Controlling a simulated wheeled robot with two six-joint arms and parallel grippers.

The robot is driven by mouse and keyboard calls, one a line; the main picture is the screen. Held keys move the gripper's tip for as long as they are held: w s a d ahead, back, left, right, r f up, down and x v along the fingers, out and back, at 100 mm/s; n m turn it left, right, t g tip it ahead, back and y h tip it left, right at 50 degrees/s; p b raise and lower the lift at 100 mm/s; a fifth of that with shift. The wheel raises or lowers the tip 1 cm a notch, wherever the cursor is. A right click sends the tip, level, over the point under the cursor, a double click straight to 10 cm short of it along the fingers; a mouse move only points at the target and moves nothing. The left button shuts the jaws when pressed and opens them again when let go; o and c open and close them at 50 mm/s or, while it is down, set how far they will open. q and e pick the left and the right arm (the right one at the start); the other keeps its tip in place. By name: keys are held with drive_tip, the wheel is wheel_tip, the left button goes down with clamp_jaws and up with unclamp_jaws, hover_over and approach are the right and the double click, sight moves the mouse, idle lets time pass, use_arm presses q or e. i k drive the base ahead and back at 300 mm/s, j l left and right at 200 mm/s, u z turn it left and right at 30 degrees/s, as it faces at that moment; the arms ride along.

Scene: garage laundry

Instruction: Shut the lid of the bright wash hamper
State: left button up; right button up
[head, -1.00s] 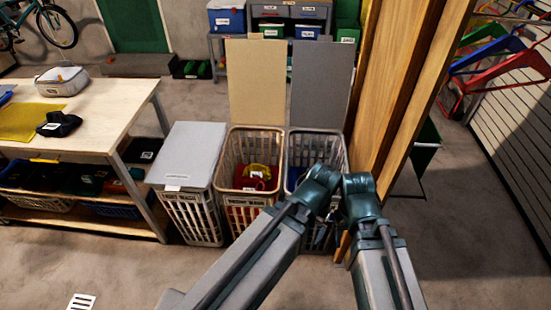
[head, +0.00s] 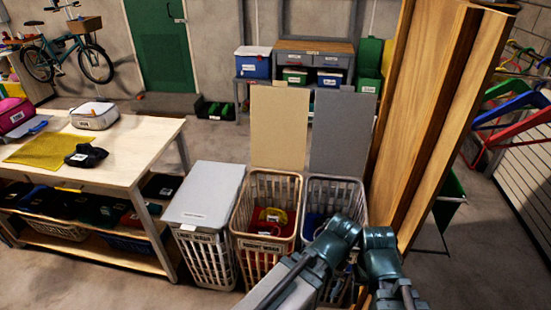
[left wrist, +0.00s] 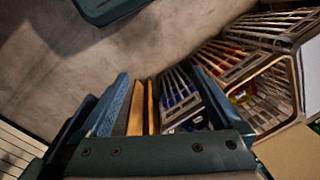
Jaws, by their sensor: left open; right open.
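Three slatted hampers stand in a row. The middle one (head: 240,228), holding red and yellow items, appears to be the bright wash hamper, though its label is too small to read. Its tan lid (head: 279,128) stands upright and open at the back. This hamper also shows in the left wrist view (left wrist: 285,88). My left gripper (left wrist: 160,88) is open and empty, with the floor and hampers beyond its fingers. My right gripper (head: 348,276) is open near the right hamper, largely hidden by my arms.
The left hamper's pale lid (head: 205,193) is shut. The right hamper's grey lid (head: 342,133) stands open. Tall wooden boards (head: 425,110) rise close on the right. A workbench (head: 130,155) stands to the left. The floor before the left hamper is clear.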

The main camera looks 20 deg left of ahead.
sight(280, 112)
drive_tip(key=i+j+z, duration=0.25)
drive_tip(key=j, duration=0.35)
drive_tip(key=i+j+z, duration=0.1)
drive_tip(key=i+j, duration=0.15)
drive_tip(key=i+j+z, duration=0.15)
drive_tip(key=j, duration=0.3)
drive_tip(key=i+j+z, duration=0.1)
drive_tip(key=j, duration=0.25)
drive_tip(key=i, duration=0.05)
